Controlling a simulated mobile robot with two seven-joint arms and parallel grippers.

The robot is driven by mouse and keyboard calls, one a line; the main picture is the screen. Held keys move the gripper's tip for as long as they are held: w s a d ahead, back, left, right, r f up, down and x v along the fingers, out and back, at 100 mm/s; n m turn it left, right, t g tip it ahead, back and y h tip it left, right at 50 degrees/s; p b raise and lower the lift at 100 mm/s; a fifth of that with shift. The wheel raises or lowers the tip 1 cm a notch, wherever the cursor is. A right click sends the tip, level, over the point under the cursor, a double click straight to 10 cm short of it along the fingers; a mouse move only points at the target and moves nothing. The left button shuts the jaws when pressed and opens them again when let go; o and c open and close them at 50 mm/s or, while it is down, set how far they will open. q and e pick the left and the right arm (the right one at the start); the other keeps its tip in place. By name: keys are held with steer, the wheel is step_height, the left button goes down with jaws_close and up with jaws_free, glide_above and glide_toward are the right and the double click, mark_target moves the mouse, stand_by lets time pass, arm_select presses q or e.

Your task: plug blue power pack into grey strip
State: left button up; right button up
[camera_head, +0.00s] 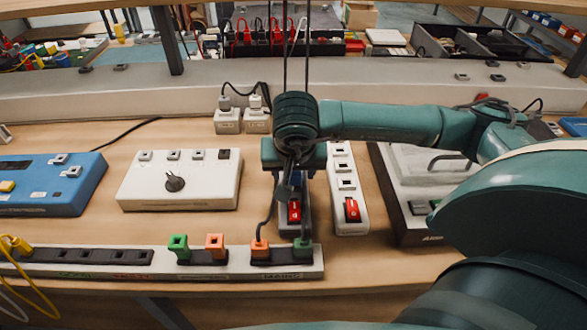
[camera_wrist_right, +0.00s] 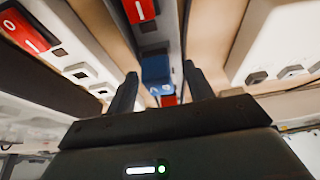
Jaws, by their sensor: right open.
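The grey strip (camera_head: 307,218) lies lengthwise on the bench, with a red switch at its near end; my right gripper hides much of it. It also shows in the right wrist view (camera_wrist_right: 154,42). The blue power pack (camera_wrist_right: 156,70) is a small blue block over the strip's line in that view. I cannot tell whether it is plugged in or just above the strip. My right gripper (camera_wrist_right: 161,80) is open, with its fingers on either side of the pack and gaps visible. In the head view the right gripper (camera_head: 292,180) points down over the strip. My left gripper is not in view.
A white strip (camera_head: 345,190) with a red switch lies close right of the grey one. A white box (camera_head: 180,180) with a knob stands left. A long socket rail (camera_head: 215,268) with green and orange plugs crosses the front. Two white adapters (camera_head: 228,122) stand behind.

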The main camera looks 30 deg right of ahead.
steer(key=shift+s+a+r, duration=0.15)
steer(key=shift+r, duration=0.45)
arm_select(q)
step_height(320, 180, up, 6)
steer(key=p, duration=0.4)
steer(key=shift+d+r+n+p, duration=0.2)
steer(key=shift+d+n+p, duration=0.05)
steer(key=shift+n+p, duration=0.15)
arm_select(e)
steer(key=w+d+v, duration=0.1)
steer(key=v, duration=1.6)
steer(key=shift+w+r, duration=0.25)
steer(key=shift+r, duration=0.35)
steer(key=shift+d, duration=0.1)
